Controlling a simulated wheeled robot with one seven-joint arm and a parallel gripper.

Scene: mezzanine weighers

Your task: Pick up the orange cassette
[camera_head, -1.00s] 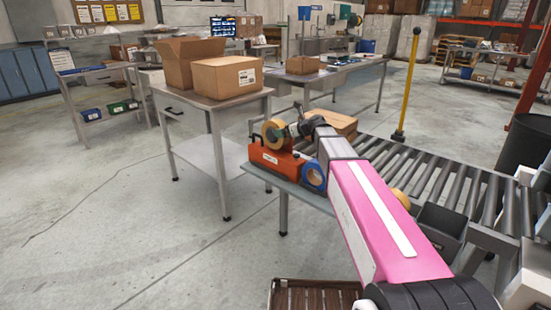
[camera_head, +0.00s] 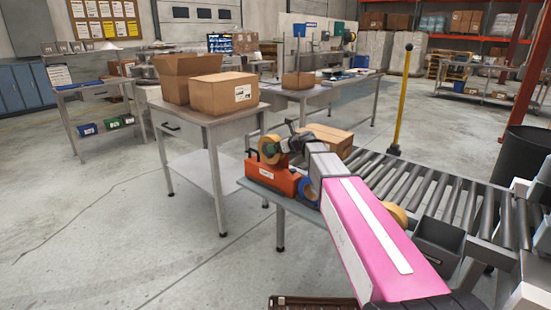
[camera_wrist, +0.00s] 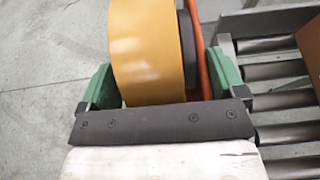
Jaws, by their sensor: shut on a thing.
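The orange cassette (camera_head: 271,178) is an orange-red case near the left end of the grey bench top. A broad amber roll (camera_head: 268,150) sits at its upper side, and a blue ring shows at its right end, partly behind my arm. My gripper (camera_head: 287,147) comes in from the right at the roll. In the wrist view the amber roll (camera_wrist: 145,50), with a dark hub and a thin orange strip on its right, stands between my green fingers (camera_wrist: 155,88). My gripper is shut on the cassette at this roll. I see no clear gap under the case.
A roller conveyor (camera_head: 435,190) runs off to the right, with a flat cardboard box (camera_head: 332,137) behind my gripper. A side table with cardboard boxes (camera_head: 222,93) stands to the left. A yellow post (camera_head: 402,100) stands behind the conveyor. The floor at the left is clear.

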